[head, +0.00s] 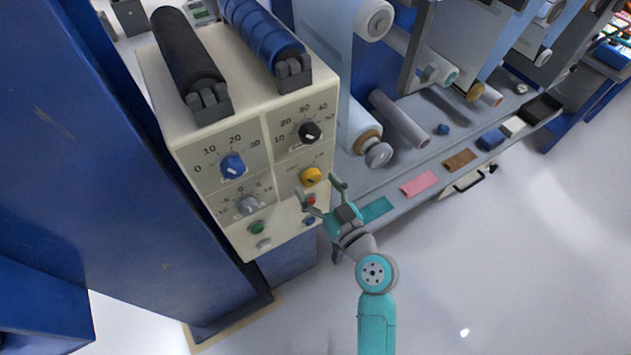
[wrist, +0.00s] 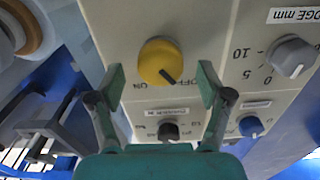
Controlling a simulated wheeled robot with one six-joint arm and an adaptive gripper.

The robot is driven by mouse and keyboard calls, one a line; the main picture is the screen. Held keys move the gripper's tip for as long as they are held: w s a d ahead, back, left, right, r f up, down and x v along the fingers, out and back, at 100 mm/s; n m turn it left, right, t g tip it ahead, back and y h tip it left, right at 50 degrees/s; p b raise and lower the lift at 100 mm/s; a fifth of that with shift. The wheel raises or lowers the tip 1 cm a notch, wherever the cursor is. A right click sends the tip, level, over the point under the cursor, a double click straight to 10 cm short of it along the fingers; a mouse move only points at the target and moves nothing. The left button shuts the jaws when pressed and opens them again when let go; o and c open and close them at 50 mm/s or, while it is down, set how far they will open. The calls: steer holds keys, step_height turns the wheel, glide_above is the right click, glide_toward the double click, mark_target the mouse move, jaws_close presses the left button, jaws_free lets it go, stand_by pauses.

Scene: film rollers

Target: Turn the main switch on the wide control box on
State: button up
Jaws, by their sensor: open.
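The wide control box (head: 235,58) is cream-coloured and stands left of centre in the head view, with several knobs and buttons on its front panel. The yellow rotary knob (head: 310,176), with OFF and ON labels, is at the panel's right side. It also shows in the wrist view (wrist: 158,58), upside down, with its dark pointer mark towards the lower right. My gripper (head: 320,190) is open in front of this knob. In the wrist view the open fingers (wrist: 161,86) sit to either side of it below, apart from it and empty.
A blue knob (head: 232,166), a black knob (head: 310,132) and a grey knob (head: 249,205) share the panel. A black roller (head: 185,50) and a blue roller (head: 262,35) lie on the box. A grey bench (head: 420,160) with film samples stands right; floor in front is clear.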

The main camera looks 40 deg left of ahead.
steer(key=shift+w+a, duration=0.25)
steer(key=shift+a, duration=0.45)
steer(key=c, duration=1.2)
steer(key=shift+o, duration=0.2)
steer(key=shift+m, duration=0.3)
steer(key=m, duration=0.9)
steer(key=shift+m, duration=2.2)
